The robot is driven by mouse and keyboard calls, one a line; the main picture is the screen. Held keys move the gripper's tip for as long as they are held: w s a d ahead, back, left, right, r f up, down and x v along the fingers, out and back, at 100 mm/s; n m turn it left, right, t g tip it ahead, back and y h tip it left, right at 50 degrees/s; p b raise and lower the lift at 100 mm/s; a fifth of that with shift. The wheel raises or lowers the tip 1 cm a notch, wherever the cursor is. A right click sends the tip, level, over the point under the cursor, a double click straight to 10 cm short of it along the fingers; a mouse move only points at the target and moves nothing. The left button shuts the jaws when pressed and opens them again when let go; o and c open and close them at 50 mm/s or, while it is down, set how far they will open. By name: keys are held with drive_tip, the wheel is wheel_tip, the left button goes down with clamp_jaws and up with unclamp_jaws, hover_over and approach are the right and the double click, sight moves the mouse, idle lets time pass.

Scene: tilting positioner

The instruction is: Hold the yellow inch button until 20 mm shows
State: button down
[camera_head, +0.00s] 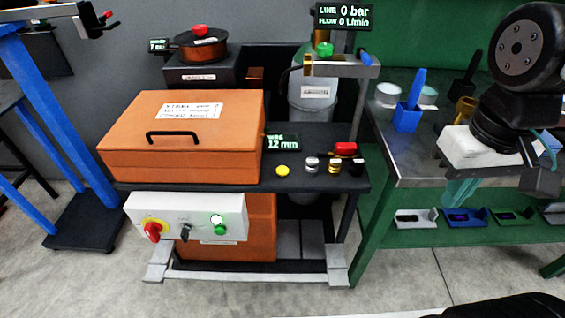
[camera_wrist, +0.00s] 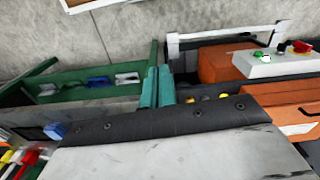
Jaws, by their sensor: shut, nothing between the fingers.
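My gripper (camera_head: 458,192), with teal fingers, is shut and empty at the right, in front of the grey table and well away from the button. In the wrist view its fingers (camera_wrist: 157,88) stand side by side, and a yellow round thing (camera_wrist: 222,96), likely the button, shows to their right.
The orange box (camera_head: 190,150) fills the bench's left. Several small knobs (camera_head: 334,166) and a red block (camera_head: 346,148) stand right of the button. The white control panel (camera_head: 190,217) below has a red knob and a lit green button. A blue holder (camera_head: 408,117) stands on the grey table.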

drive_tip(key=w+a+f+n+h, duration=0.1)
drive_tip(key=w+f+n, duration=0.1)
drive_tip(key=w+f, duration=0.35)
drive_tip(key=w+a+f+n+h, duration=0.1)
drive_tip(key=w+a+f+n, duration=0.15)
drive_tip(key=w, duration=0.65)
drive_tip(key=n+t+y, duration=0.7)
drive_tip(key=n+y, duration=0.1)
drive_tip(key=n, duration=0.4)
hover_over(285, 171)
wheel_tip(285, 171, down, 8)
drive_tip(key=shift+f, duration=0.2)
drive_tip(key=shift+f, duration=0.1)
drive_tip(key=shift+f, duration=4.3)
drive_tip(key=shift+f, duration=0.1)
drive_tip(key=shift+f, duration=0.35)
